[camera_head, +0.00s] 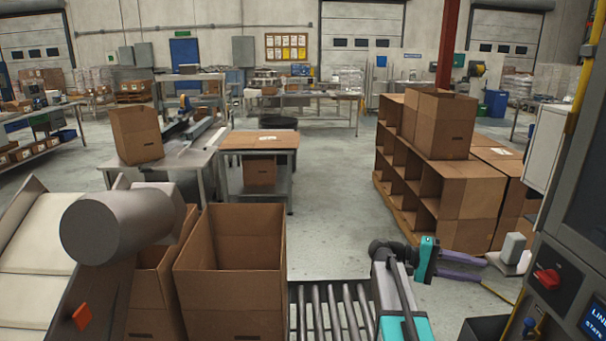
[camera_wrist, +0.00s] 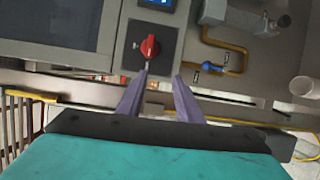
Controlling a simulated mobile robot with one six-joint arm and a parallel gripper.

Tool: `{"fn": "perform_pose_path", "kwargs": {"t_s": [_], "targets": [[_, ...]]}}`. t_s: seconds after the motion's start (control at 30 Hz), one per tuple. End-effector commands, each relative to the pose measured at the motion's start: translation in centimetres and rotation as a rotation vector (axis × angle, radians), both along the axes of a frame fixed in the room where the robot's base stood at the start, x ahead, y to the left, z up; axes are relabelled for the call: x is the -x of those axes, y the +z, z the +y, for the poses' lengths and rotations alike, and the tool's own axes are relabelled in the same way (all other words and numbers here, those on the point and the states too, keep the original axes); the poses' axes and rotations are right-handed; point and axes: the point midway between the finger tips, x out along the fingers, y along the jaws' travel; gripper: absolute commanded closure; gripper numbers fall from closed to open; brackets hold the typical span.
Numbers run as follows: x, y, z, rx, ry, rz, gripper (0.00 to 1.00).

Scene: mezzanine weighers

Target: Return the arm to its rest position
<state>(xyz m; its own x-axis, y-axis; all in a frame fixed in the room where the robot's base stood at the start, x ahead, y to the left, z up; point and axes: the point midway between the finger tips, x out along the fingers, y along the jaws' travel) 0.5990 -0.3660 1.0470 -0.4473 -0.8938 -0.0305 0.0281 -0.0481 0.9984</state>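My arm reaches in from the bottom of the head view, with a teal and black section (camera_head: 402,300) near the rollers. My gripper (camera_head: 484,270) points right, its two purple fingers spread apart with nothing between them. In the wrist view my gripper (camera_wrist: 162,75) also shows open, with a clear gap between the fingers. A red rotary switch (camera_wrist: 150,46) on a grey panel appears just beyond the fingertips. The same switch (camera_head: 547,279) is at the right of the head view, with a visible space between it and the fingers.
A grey control cabinet (camera_head: 590,235) stands close on the right. A roller conveyor (camera_head: 331,318) runs below, left of my arm. An open carton (camera_head: 229,298) stands left of it. A cardboard cubby shelf (camera_head: 465,208) is behind my gripper. The floor in the middle is clear.

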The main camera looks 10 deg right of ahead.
Motion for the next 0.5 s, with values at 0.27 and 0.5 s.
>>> {"fn": "perform_pose_path", "kwargs": {"t_s": [0.27,0.5], "targets": [[0.9,-10.8,2.3,-0.218,0.078,0.052,0.67],[3.0,-21.6,5.9,-0.45,0.137,0.089,0.67]]}}
